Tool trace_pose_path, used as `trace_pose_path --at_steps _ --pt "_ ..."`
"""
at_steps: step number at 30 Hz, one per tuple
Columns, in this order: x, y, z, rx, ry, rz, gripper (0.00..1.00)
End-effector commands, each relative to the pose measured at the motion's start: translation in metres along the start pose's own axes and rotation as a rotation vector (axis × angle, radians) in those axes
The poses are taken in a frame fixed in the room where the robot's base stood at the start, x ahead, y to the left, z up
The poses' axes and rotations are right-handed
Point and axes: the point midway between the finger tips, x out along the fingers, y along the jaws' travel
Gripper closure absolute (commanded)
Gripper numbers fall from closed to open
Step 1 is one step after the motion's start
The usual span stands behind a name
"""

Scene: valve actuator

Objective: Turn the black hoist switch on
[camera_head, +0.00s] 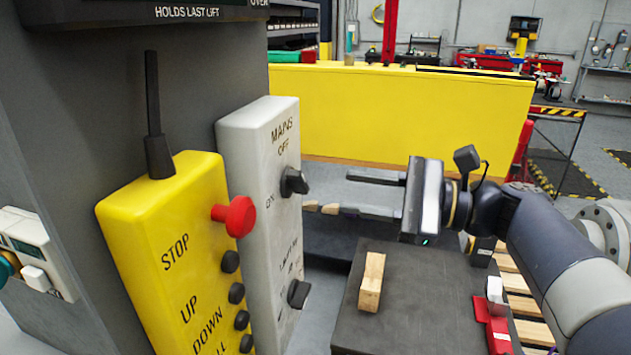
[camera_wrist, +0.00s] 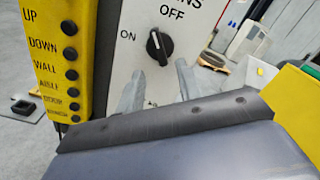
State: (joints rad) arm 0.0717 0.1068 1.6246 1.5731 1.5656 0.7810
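A grey-white panel (camera_head: 258,150) carries two black rotary switches. The upper switch (camera_head: 293,182) sits by the words MAINS, OFF and ON. The lower switch (camera_head: 298,293) has a label I cannot read fully, so I cannot tell which is the hoist switch. In the wrist view the upper switch (camera_wrist: 158,46) stands nearly upright below OFF, with ON to its left. My gripper (camera_head: 342,194) is open and empty, to the right of the panel and apart from the upper switch. In the wrist view its two fingers (camera_wrist: 158,85) show below the switch, one to each side.
A yellow pendant (camera_head: 160,240) with a red stop knob (camera_head: 235,216) and several black buttons stands left of the panel. A wooden block (camera_head: 371,282) lies on a dark surface (camera_head: 420,310) below my gripper. A yellow barrier (camera_head: 400,110) stands behind.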

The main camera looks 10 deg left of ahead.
Motion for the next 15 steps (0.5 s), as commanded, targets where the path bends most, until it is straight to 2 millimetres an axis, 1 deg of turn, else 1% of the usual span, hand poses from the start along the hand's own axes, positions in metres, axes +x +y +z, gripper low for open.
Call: trace_pose_path --at_steps 1,6,12,15 --pt "0.010 0.000 0.002 0.001 -0.004 0.005 0.65" --pt "0.038 0.000 0.001 0.001 -0.002 0.003 0.65" --pt "0.061 0.000 0.001 0.001 -0.001 0.002 0.65" --pt "0.068 0.000 0.000 0.000 0.001 0.000 0.65"
